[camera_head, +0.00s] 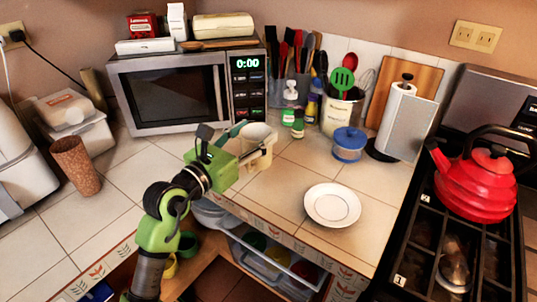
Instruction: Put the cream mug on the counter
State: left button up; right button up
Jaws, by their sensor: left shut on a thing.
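The cream mug (259,134) is upright over the tiled counter (289,186), in front of the microwave's right side. My left gripper (240,148) reaches in from the lower left over the counter's front edge and is shut on the mug, at its left side. The green gripper body and fingers hide part of the mug. I cannot tell whether the mug's base touches the tiles. My right gripper is not in view.
The microwave (179,91) stands behind the mug. Small bottles (298,122) stand behind. The stove with a red kettle (477,185) is far right.

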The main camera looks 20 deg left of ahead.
pick_arm(q)
jog(key=w+f, duration=0.2)
jog(key=f, duration=0.1)
jog(key=w+f+b, duration=0.1)
jog(key=w+f, duration=0.2)
jog(key=f, duration=0.1)
jog(key=w+a+f, duration=0.1)
jog(key=w+f, duration=0.2)
jog(key=shift+f, duration=0.15)
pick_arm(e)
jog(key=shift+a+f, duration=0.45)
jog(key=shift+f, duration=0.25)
pick_arm(q)
jog(key=shift+b, duration=0.3)
jog(key=o, duration=1.8)
jog(key=shift+f, duration=0.2)
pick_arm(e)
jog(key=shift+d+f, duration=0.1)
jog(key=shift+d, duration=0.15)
pick_arm(q)
jog(key=shift+r, duration=0.15)
